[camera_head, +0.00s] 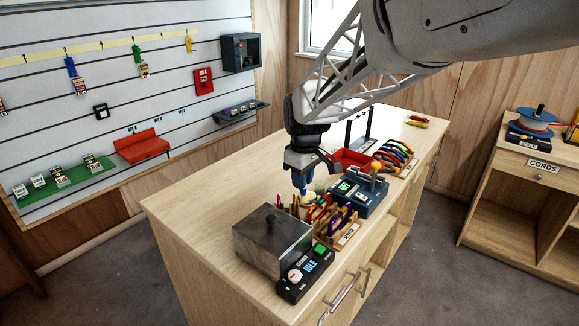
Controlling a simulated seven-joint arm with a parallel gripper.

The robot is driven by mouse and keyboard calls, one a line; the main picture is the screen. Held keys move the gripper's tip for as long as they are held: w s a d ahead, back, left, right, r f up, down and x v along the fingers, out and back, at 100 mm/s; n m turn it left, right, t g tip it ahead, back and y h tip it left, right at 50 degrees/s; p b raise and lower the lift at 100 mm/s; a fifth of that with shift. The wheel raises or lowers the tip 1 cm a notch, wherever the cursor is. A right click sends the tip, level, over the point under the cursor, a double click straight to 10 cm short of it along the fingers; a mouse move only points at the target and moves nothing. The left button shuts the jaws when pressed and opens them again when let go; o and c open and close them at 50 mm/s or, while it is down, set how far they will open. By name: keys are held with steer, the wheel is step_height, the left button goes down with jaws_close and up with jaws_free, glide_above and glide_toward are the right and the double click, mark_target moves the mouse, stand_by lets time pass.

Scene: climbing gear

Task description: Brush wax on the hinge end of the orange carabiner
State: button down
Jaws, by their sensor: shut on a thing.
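My gripper (303,187) points down over the bench, behind the wooden brush rack (349,234). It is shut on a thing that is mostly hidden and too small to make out. A cream-coloured patch (307,198) shows just below the fingertips; I cannot tell whether it is held or stands on the bench. The rack holds several coloured handles. Several coloured carabiners (393,153) stand in a row at the back right of the bench. I cannot tell for certain which one is the orange carabiner, nor make out its hinge end.
A grey lidded metal box (270,241) and a control panel (307,274) reading IDLE stand at the near end. A dark device with a green screen (346,188) and a red tray (352,160) stand right of my gripper. The left bench top (190,205) is clear.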

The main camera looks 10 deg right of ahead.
steer(key=shift+r, duration=0.15)
steer(key=shift+w+a+r, duration=0.1)
steer(key=shift+r, duration=1.3)
steer(key=shift+s+d+r, duration=0.25)
steer(key=shift+d+r, duration=0.1)
steer(key=shift+r, duration=0.2)
steer(key=shift+s+d+r, duration=0.2)
steer(key=shift+d+r, duration=0.1)
steer(key=shift+r, duration=0.2)
